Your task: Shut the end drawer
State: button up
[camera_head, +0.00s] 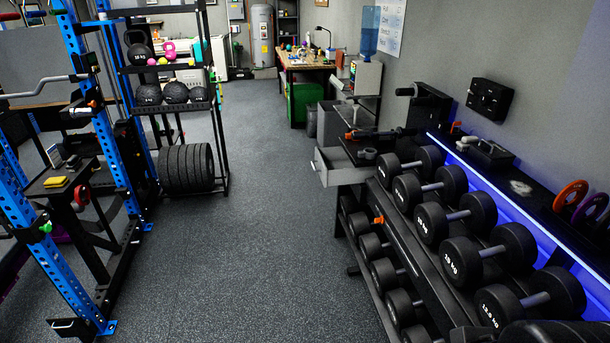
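The end drawer (335,171) is a light grey drawer at the far end of the dumbbell rack. It is pulled out to the left, over the aisle floor, and stands open. Its front faces left and carries a pale handle (314,162). The part of the drawer's inside that shows looks bare. A dark top with black and orange items (367,135) is at its right, and its right end is hidden there. I cannot make out my gripper anywhere in this view.
The dumbbell rack (402,248) fills the right side, with several black dumbbells. A blue power rack (92,130) and a weight stand (186,168) line the left. The floor aisle (245,245) between them is clear.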

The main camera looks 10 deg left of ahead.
aim_at(330, 163)
jog(key=i+j, duration=0.8)
jog(key=j, duration=0.2)
jog(key=i+j+u, duration=0.1)
jog(key=i+j, duration=0.15)
jog(key=i, duration=0.4)
jog(key=i+j+u, duration=0.1)
jog(key=i+j, duration=0.15)
jog(key=i, duration=0.4)
jog(key=i+j+u, duration=0.1)
jog(key=i, duration=0.6)
jog(key=i+j+u, duration=0.1)
jog(key=i, duration=0.55)
